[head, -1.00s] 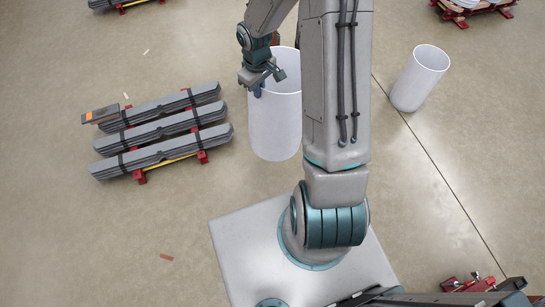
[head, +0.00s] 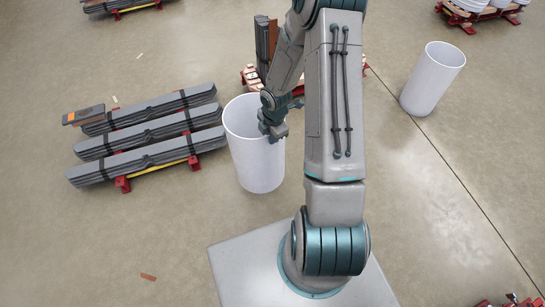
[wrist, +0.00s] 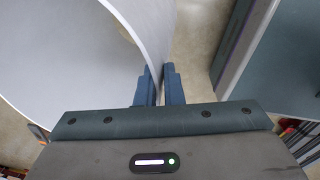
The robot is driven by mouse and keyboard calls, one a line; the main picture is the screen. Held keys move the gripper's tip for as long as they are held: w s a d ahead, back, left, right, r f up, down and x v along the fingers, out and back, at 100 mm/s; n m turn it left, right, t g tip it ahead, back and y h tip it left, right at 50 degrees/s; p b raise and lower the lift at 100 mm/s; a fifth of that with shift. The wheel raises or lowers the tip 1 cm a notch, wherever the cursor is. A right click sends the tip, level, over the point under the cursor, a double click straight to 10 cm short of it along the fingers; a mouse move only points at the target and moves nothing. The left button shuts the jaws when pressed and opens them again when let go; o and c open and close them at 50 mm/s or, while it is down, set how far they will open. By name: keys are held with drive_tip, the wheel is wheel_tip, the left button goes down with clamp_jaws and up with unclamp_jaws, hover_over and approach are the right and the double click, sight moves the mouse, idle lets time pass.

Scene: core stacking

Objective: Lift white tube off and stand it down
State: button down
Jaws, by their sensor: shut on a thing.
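A large white tube (head: 250,160) is upright, open end up, in front of my base and left of my arm. My gripper (head: 274,130) is shut on its upper rim at the right side. The wrist view shows the thin tube wall (wrist: 85,60) pinched between the two blue fingers (wrist: 160,85). I cannot tell whether the tube's lower end touches the floor. A second white tube (head: 430,82) stands apart on the floor at the right.
Bundles of grey bars (head: 150,135) lie on red supports close to the left of the held tube. A low red-footed pallet (head: 250,78) with dark pieces is behind it, partly hidden by my arm. Bare floor (head: 170,230) lies at the front left.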

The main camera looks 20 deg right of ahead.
sight(273, 160)
drive_tip(key=f+n+b, duration=0.1)
drive_tip(key=f, duration=0.1)
drive_tip(key=f+n+b, duration=0.1)
drive_tip(key=f, duration=0.1)
drive_tip(key=s+f+n+b, duration=0.1)
drive_tip(key=f, duration=0.2)
drive_tip(key=shift+d, duration=0.15)
wheel_tip(273, 160, down, 7)
drive_tip(key=b, duration=0.6)
drive_tip(key=shift+b, duration=0.4)
drive_tip(key=c, duration=1.5)
unclamp_jaws()
drive_tip(key=shift+r, duration=0.1)
drive_tip(key=r+p, duration=0.2)
drive_tip(key=r, duration=0.2)
drive_tip(key=r+p, duration=0.2)
drive_tip(key=r, duration=0.3)
drive_tip(key=s+d+r+p, duration=0.1)
drive_tip(key=r+p, duration=0.1)
drive_tip(key=r, duration=0.2)
drive_tip(key=shift+r, duration=0.35)
